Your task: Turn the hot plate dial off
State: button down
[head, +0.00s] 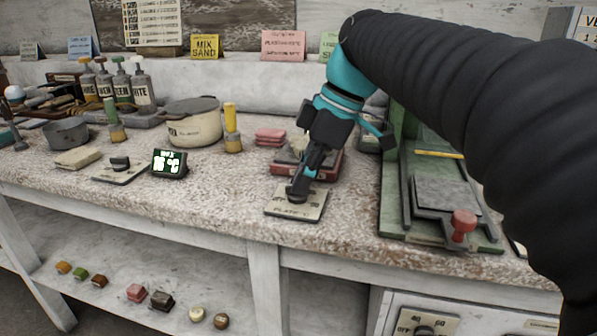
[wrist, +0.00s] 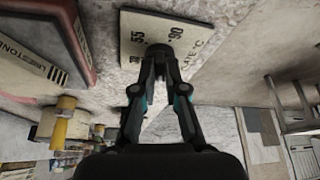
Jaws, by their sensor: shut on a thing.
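The hot plate dial is a dark knob on a pale control plate (head: 284,208) near the front edge of the bench. In the wrist view the plate (wrist: 131,22) shows the markings 55 and 90 and part of "PLATE °C". My gripper (head: 297,192) reaches down to this plate, its fingers closed on the dark dial (wrist: 160,48). The fingers hide much of the dial, so I cannot tell which mark it points to.
A red-based unit (head: 322,169) sits just behind the plate. A green machine with a red knob (head: 463,225) stands to the right. To the left are a second dial plate (head: 107,175), a digital display (head: 168,163) and a lidded pot (head: 192,126).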

jog(key=c, duration=1.2)
grip_release()
jog(key=shift+r, duration=0.1)
jog(key=v, duration=1.1)
jog(key=shift+d+r, duration=0.15)
jog(key=shift+r, duration=0.2)
